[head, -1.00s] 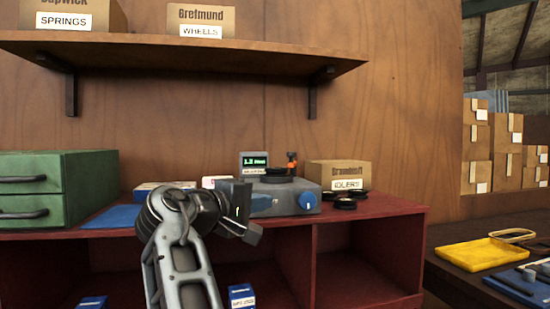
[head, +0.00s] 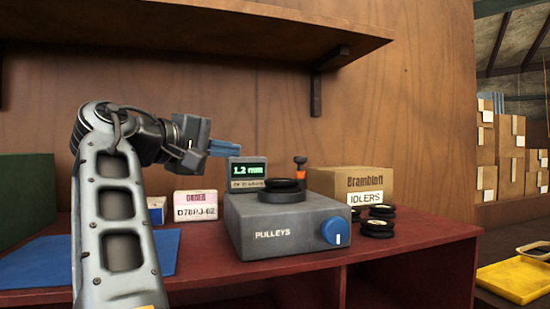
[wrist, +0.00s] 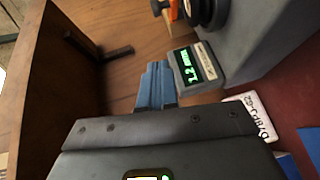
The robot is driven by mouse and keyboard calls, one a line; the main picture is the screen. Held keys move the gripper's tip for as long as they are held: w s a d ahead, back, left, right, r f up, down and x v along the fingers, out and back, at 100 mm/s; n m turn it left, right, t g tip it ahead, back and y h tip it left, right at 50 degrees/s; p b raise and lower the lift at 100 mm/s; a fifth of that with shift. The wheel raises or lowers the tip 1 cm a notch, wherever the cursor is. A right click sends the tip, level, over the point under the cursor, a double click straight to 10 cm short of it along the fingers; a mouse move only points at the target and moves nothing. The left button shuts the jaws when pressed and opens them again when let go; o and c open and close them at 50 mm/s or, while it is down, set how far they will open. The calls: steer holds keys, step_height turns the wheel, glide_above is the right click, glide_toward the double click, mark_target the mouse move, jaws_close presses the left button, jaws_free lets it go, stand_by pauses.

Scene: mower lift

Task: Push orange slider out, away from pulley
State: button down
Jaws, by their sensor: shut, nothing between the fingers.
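The orange slider (head: 300,169) with its dark top stands at the back right of the grey PULLEYS device (head: 268,223), close beside the black pulley (head: 285,186). I cannot tell whether slider and pulley touch. In the wrist view the slider (wrist: 174,7) shows at the top edge, left of the pulley (wrist: 205,12). My gripper (head: 224,148) is shut and empty, its blue fingers pointing right, above and left of the device near the display. In the wrist view its fingers (wrist: 157,85) are together, with the display to their right.
A display reading 1.2 mm (head: 248,172) stands at the device's back left. A blue knob (head: 335,231) is on its front. An IDLERS box (head: 352,185) and loose black wheels (head: 377,228) are to the right. A small white box (head: 195,204) stands to the left. A shelf (head: 230,30) hangs above.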

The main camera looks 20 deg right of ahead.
mark_target(301, 174)
stand_by(0.3)
steer(key=p+x, duration=0.1)
steer(key=x, duration=0.9)
steer(key=shift+w+d, duration=0.1)
steer(key=shift+d, duration=0.1)
steer(key=d, duration=0.1)
steer(key=s+d, duration=0.1)
steer(key=shift+d+f, duration=0.25)
steer(key=shift+d, duration=0.1)
steer(key=shift+s+d+f, duration=0.1)
steer(key=shift+d, duration=0.25)
steer(key=shift+d, duration=0.1)
